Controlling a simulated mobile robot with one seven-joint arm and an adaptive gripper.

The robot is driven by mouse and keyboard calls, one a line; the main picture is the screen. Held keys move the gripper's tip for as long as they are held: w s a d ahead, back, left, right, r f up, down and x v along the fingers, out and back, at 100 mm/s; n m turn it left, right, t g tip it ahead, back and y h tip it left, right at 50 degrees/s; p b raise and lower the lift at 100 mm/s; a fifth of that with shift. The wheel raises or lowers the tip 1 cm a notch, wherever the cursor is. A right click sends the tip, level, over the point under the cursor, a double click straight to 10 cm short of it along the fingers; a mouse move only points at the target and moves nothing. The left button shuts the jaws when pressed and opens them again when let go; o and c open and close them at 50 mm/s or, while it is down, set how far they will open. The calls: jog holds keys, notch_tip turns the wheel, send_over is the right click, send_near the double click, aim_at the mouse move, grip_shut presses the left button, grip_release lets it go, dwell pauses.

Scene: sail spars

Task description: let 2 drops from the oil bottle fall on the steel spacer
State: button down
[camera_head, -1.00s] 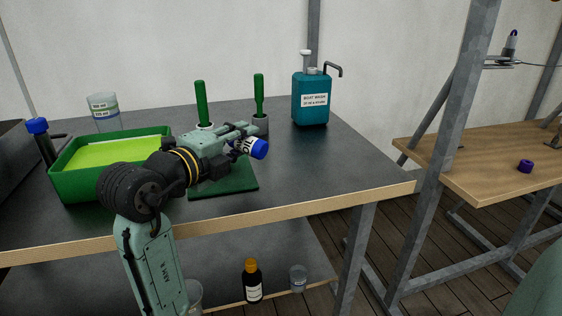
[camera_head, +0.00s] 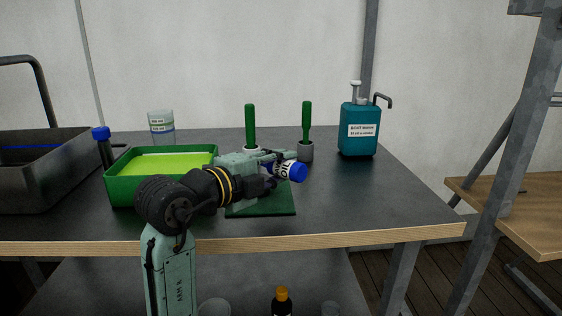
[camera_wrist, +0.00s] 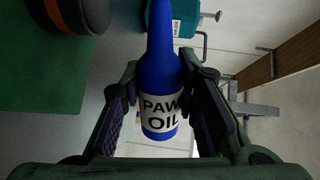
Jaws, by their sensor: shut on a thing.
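My gripper (camera_wrist: 163,110) is shut on the blue oil bottle (camera_wrist: 163,60), with a finger on each side of its white "PAWL OIL" label. In the head view the oil bottle (camera_head: 298,172) is tilted well over above the green mat (camera_head: 262,212), its broad blue end toward the right. Its narrow end is hidden behind my gripper there; in the wrist view it points to the top of the picture. No drop is visible. I cannot make out the steel spacer for certain. A dark round thing with an orange-brown band (camera_wrist: 68,14) shows by the mat in the wrist view.
A green tray (camera_head: 122,190) stands left of my gripper. Behind are a clear cup (camera_head: 161,128), two green-handled tools (camera_head: 250,125) (camera_head: 306,120) in holders and a teal boat wash jug (camera_head: 358,130). A metal sink (camera_head: 40,185) lies far left. The tabletop's right front is clear.

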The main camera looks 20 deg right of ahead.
jog(key=shift+r+n+p, duration=0.8)
jog(key=shift+n+p, duration=0.4)
jog(key=shift+p, duration=0.75)
dwell(0.5)
notch_tip(320, 180, down, 3)
jog(key=m+p, duration=0.1)
jog(key=m, duration=0.3)
jog(key=shift+r+t, duration=0.15)
jog(key=shift+t, duration=0.15)
jog(key=shift+w+m+b, duration=0.1)
jog(key=shift+m+b, duration=0.3)
jog(key=shift+m, duration=0.7)
jog(key=m, duration=0.2)
jog(key=shift+w+a+r+m+t+y+b, duration=0.2)
jog(key=shift+w+m+t+y+b, duration=0.1)
jog(key=shift+t+b, duration=0.1)
